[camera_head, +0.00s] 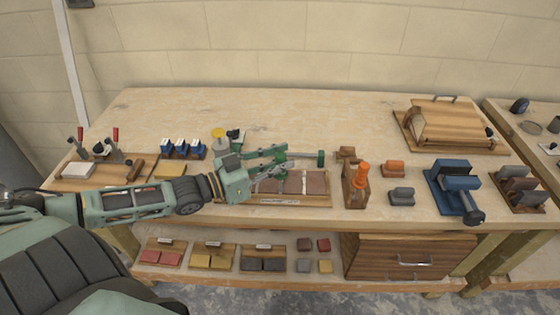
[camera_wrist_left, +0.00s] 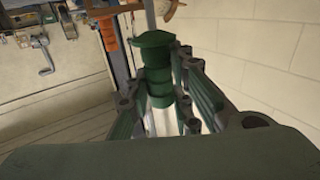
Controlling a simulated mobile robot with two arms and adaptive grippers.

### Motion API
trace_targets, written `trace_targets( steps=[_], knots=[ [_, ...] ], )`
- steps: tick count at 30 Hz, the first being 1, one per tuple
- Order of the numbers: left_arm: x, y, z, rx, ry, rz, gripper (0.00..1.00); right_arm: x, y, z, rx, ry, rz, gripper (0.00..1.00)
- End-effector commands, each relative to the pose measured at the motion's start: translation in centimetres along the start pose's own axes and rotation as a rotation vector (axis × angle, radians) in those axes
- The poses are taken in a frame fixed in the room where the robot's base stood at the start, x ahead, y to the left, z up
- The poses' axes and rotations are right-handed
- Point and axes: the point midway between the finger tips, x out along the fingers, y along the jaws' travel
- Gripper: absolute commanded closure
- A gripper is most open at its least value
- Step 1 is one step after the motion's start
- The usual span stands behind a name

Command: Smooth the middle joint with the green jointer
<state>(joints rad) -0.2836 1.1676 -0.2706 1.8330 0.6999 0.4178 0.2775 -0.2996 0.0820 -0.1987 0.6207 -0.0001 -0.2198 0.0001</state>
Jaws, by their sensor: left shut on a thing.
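My left gripper (camera_head: 281,160) is shut on the green jointer (camera_head: 319,158), which sticks out to the right of the fingers in the head view. In the left wrist view the jointer's green ribbed body (camera_wrist_left: 155,62) sits between the two fingers, with a pale part below it. The gripper is over the back part of a wooden board (camera_head: 328,201) with brown bricks (camera_head: 316,183) and pale joints between them. The arm and fingers hide the board's left part. I cannot tell whether the jointer touches a joint. My right gripper is not in view.
An orange-handled tool in a wooden block (camera_head: 355,190) stands just right of the board. The bench's back middle (camera_head: 330,115) is clear.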

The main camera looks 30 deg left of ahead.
Motion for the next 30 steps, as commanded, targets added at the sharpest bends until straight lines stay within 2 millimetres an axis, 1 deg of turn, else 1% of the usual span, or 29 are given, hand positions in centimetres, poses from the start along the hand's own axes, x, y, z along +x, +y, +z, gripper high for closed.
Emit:
trace_targets(
  steps=[13,21,30],
  knots=[
    [0.01,0.0,-0.15,0.0,0.001,0.0,1.0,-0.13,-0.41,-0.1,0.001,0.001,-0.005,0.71],
    [-0.08,-0.02,-0.24,-0.002,0.002,0.0,1.0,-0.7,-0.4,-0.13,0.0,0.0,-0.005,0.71],
    [-0.09,-0.02,-0.12,-0.001,0.002,0.0,1.0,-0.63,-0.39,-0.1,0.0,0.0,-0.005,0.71]
  ],
)
